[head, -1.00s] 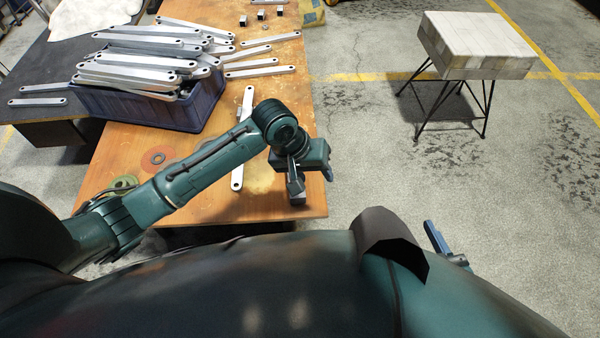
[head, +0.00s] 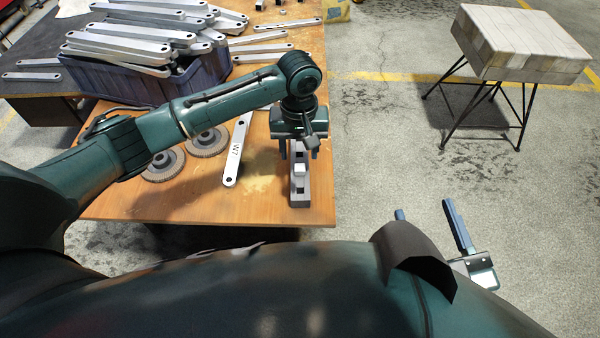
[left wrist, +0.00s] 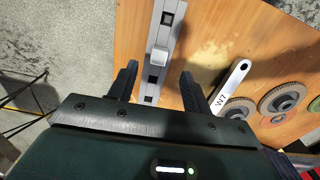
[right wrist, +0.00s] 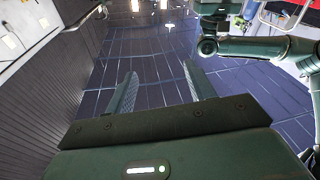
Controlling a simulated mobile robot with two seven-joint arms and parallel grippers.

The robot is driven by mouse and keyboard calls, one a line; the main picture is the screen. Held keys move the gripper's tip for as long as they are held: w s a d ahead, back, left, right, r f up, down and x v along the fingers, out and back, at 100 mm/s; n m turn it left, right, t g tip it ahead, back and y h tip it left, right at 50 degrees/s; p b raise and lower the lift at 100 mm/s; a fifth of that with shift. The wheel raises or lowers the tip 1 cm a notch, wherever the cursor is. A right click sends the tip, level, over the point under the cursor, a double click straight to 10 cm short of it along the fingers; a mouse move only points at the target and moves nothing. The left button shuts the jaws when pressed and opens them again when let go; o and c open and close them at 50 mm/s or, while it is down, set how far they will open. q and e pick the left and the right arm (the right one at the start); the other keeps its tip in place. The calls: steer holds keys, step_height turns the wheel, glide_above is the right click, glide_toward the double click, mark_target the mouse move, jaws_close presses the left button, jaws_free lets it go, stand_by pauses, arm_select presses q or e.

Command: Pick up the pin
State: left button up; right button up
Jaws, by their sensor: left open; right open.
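The pin appears to be the small pale square-ended piece (head: 299,170) standing on a narrow grey rail with dark square holes (head: 300,200) at the table's front right. In the left wrist view the pin (left wrist: 157,57) rises from the rail (left wrist: 148,88) between two of its holes. My left gripper (head: 299,150) is open and empty above the rail. In the left wrist view its fingertips (left wrist: 158,72) lie either side of the rail, with the pin slightly ahead of them. My right gripper (head: 425,208) is open and empty, off the table; its fingers also show in the right wrist view (right wrist: 160,70).
A flat bar marked W7 (head: 236,150) lies left of the rail. Two abrasive discs (head: 207,142) lie further left. A blue crate (head: 130,85) heaped with metal bars stands at the back left. A wooden-topped stool (head: 520,45) stands on the floor at right.

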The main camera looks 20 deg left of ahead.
mark_target(300, 167)
arm_select(q)
step_height(300, 167, down, 6)
steer(key=b, duration=0.3)
steer(key=shift+r, duration=0.35)
arm_select(e)
steer(key=shift+w+a+m, duration=0.15)
steer(key=shift+a+m, duration=0.1)
steer(key=shift+m, duration=0.15)
arm_select(q)
steer(key=shift+c, duration=0.7)
jaws_close()
arm_select(e)
steer(key=shift+r+y, duration=0.1)
steer(key=shift+y, duration=0.2)
